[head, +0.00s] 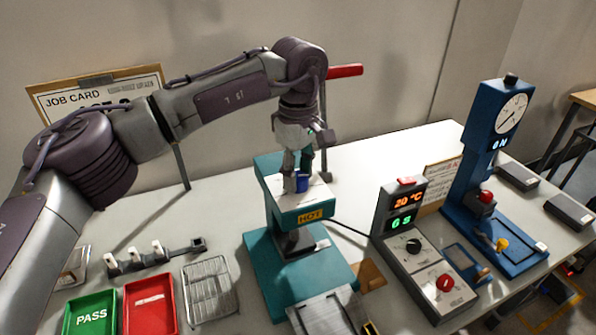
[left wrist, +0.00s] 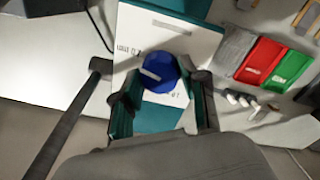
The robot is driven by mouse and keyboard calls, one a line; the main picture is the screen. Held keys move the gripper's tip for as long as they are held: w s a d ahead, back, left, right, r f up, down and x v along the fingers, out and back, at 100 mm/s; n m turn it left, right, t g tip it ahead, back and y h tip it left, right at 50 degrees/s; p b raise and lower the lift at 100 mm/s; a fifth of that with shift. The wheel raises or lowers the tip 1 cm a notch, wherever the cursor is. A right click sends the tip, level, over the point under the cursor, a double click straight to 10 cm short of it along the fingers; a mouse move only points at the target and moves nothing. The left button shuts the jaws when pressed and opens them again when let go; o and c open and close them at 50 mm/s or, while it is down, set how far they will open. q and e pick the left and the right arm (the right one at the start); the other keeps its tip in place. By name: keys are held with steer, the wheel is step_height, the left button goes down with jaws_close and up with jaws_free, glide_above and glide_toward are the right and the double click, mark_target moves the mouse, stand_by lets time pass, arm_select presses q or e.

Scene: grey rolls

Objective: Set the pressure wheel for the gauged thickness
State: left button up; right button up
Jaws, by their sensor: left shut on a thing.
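The blue pressure wheel (head: 303,183) sits on the white top of the teal press (head: 255,255), above a HOT label. In the left wrist view the wheel (left wrist: 160,74) is a round blue knob with a pale mark, between the two fingers. My left gripper (head: 297,168) comes down from above and is shut on the wheel; its fingers partly hide the wheel in the head view. A blue stand (head: 468,180) with a round white dial (head: 511,113) is at the right; its needle reading is too small to tell. My right gripper is not in view.
A red-handled lever (head: 345,71) rises behind my left wrist. A control box (head: 410,228) with lit displays, one showing 20 °C, stands right of the press. Green PASS tray (head: 90,313), red tray (head: 150,305) and wire rack (head: 209,291) lie at left. A job card (head: 95,95) stands behind.

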mark_target(298, 176)
arm_select(q)
steer(key=shift+r, duration=0.1)
steer(key=o, duration=1.1)
steer(key=shift+o, duration=0.2)
step_height(298, 176, up, 12)
